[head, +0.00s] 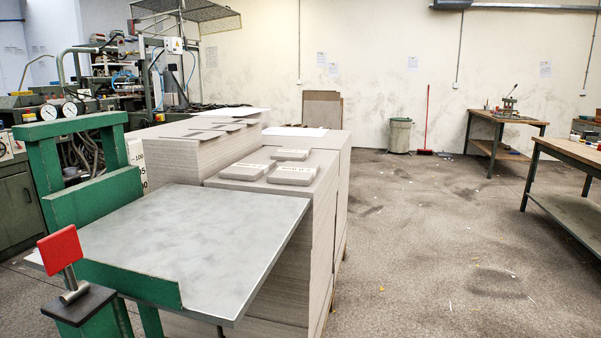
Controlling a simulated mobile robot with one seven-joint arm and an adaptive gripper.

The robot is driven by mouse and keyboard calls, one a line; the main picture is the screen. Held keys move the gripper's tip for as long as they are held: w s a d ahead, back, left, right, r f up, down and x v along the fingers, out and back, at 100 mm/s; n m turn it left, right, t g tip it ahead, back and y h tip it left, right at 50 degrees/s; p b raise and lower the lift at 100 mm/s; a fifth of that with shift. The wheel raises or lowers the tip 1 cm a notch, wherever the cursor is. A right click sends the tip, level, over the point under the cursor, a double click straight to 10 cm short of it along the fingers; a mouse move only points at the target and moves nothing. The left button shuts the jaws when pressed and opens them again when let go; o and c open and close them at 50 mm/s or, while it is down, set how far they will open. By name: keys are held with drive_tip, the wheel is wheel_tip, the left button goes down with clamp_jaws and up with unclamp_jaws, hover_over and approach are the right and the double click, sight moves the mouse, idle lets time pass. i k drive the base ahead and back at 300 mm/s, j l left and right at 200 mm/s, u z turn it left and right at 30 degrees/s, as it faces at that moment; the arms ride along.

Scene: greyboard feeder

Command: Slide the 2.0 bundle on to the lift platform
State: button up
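Three flat grey bundles lie on top of a tall greyboard stack in the head view. One bundle (247,172) is at the left, one (293,175) at the front right, and one (289,155) behind. They carry pale labels too small to read, so I cannot tell which is the 2.0 bundle. The lift platform (190,240), a flat grey metal plate on a green frame, is in front of the stack. Its top is bare. My gripper is not in view.
A red paddle (60,248) on a dark block stands at the platform's front left. The greyboard stack (328,215) rises behind the platform. Green machinery (85,185) stands at the left, workbenches (575,155) at the right. The floor (440,250) between is open.

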sight(302, 174)
drive_tip(key=i+l+u, duration=0.1)
drive_tip(key=l, duration=0.75)
drive_tip(key=i+l+u, duration=0.3)
drive_tip(key=i+l, duration=0.2)
drive_tip(key=l, duration=0.2)
drive_tip(key=i+l+u, duration=0.1)
drive_tip(key=l, duration=0.25)
drive_tip(key=i+l+u, duration=0.1)
drive_tip(key=i+l, duration=0.4)
drive_tip(key=l, duration=0.2)
drive_tip(key=i+l+u, duration=0.15)
drive_tip(key=i+l, duration=0.1)
drive_tip(key=i, duration=0.45)
drive_tip(key=i+l, duration=0.15)
drive_tip(key=i, duration=0.4)
